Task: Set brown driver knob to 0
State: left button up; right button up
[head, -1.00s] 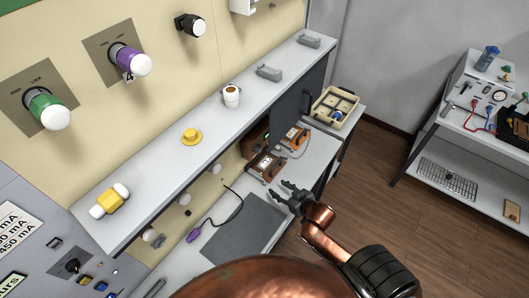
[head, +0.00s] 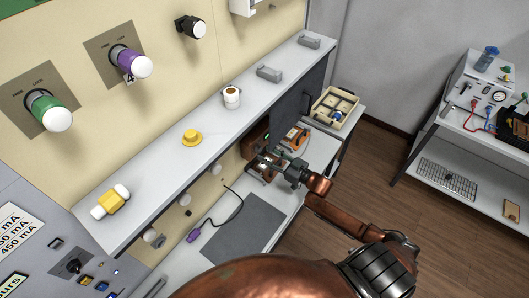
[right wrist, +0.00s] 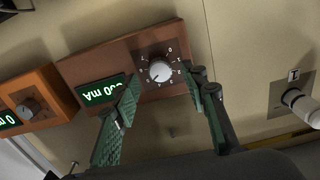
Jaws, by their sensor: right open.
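The brown driver (right wrist: 90,63) fills the upper middle of the right wrist view, which is upside down. It has a green lit mA display (right wrist: 103,90), partly hidden by a finger; its first digit is unclear. Its round silver knob (right wrist: 160,71) sits on a dark numbered dial. My right gripper (right wrist: 165,82) is open, with its green fingers on either side of the knob in the picture; I see no clear contact. In the head view, my right gripper (head: 275,163) is under the shelf, near the brown driver (head: 255,142), which is partly hidden. My left gripper is not in view.
An orange driver (right wrist: 35,103) stands beside the brown one. A white shelf (head: 165,165) overhangs the worktop and carries a yellow cap (head: 192,137) and other parts. A white plug (right wrist: 302,105) sticks out of the wall. A grey mat (head: 245,228) lies on the worktop.

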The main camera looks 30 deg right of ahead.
jog(key=shift+x, duration=0.85)
jog(key=shift+c, duration=0.3)
grip_shut()
